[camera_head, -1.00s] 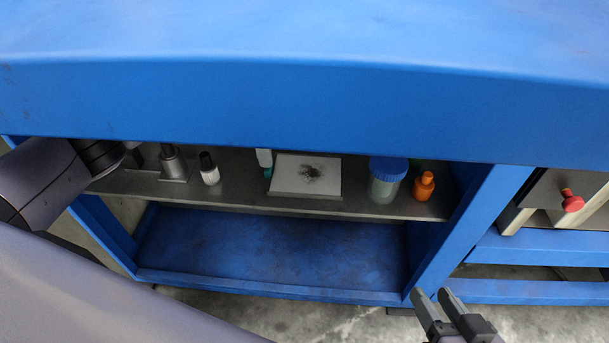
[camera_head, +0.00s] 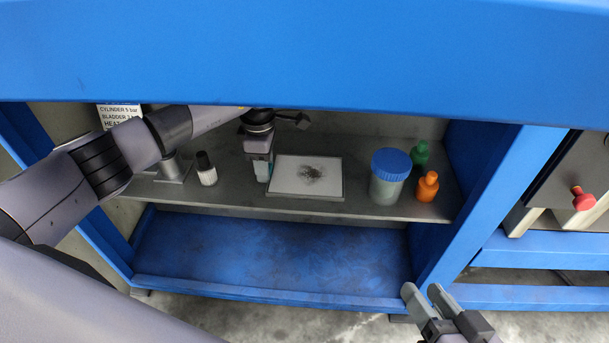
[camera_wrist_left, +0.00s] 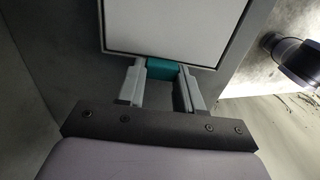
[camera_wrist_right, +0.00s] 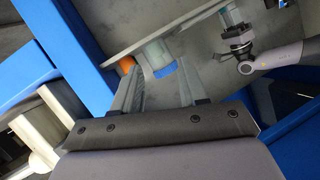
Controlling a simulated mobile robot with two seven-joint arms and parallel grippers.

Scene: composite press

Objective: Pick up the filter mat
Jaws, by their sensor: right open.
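The filter mat appears to be the flat white square with a dark smudge (camera_head: 307,174), lying in a thin dark frame on the grey shelf. It fills the top of the left wrist view (camera_wrist_left: 175,25) as a white panel with a dark border. A teal piece (camera_wrist_left: 160,68) sits at its near edge. My left gripper (camera_wrist_left: 163,75) has its fingers on either side of the teal piece; whether they press on it is unclear. My right gripper (camera_head: 424,292) is open and empty, low in front of the cabinet's right post.
The grey shelf (camera_head: 235,198) also holds a white bottle with black cap (camera_head: 207,172), a blue-lidded jar (camera_head: 389,178), an orange bottle (camera_head: 427,187) and a green bottle (camera_head: 419,154). The blue top (camera_head: 300,60) overhangs the shelf. The lower blue compartment (camera_head: 270,250) is empty.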

